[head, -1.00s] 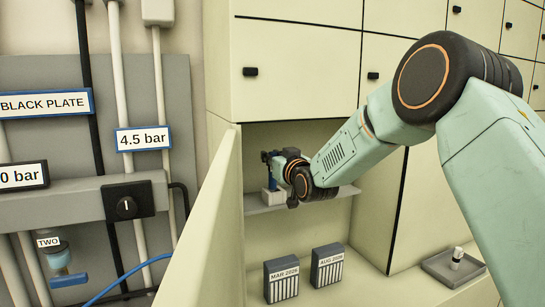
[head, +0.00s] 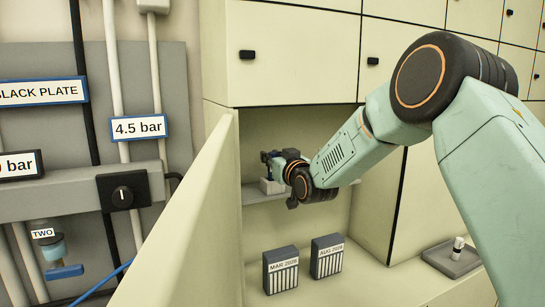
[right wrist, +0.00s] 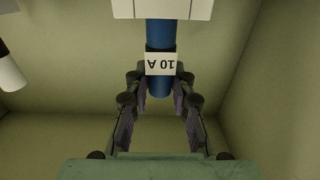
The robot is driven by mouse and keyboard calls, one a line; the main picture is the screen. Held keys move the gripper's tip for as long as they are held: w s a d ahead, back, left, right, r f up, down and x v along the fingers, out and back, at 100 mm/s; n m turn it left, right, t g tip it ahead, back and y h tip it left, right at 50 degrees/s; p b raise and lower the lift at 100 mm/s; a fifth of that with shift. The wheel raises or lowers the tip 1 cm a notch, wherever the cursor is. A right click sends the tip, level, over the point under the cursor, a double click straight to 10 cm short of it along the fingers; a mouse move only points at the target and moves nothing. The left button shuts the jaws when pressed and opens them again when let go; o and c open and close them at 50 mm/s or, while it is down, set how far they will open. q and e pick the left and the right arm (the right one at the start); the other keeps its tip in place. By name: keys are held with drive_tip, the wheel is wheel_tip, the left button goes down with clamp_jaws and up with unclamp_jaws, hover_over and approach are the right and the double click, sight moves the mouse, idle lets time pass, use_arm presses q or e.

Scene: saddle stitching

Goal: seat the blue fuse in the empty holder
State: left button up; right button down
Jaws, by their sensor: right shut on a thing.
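The blue fuse (right wrist: 160,88) shows in the right wrist view with a white "10 A" label, upside down in that view. My right gripper (right wrist: 158,77) is shut on it around the label. The fuse's far end meets a white block (right wrist: 163,8) at the top edge; how deep it sits there cannot be told. In the head view my right gripper (head: 272,160) is inside the open cabinet compartment, just above a small white block (head: 272,187) on the shelf (head: 262,197). The fuse is hard to make out there. My left gripper is not in view.
An open cabinet door (head: 190,215) stands left of the compartment. A grey tray (head: 436,257) with a small white cylinder (head: 458,246) is at the right. A dark-topped white cylinder (right wrist: 10,72) shows in the wrist view.

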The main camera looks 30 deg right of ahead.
drive_tip(key=shift+s+a+f, duration=0.1)
drive_tip(key=shift+s, duration=0.05)
drive_tip(key=shift+d+f, duration=0.1)
drive_tip(key=shift+d, duration=0.1)
drive_tip(key=c, duration=1.5)
unclamp_jaws()
drive_tip(key=shift+w, duration=0.2)
drive_tip(key=o, duration=0.4)
drive_tip(key=shift+s+a, duration=0.15)
drive_tip(key=shift+a, duration=0.05)
drive_tip(key=shift+d, duration=0.15)
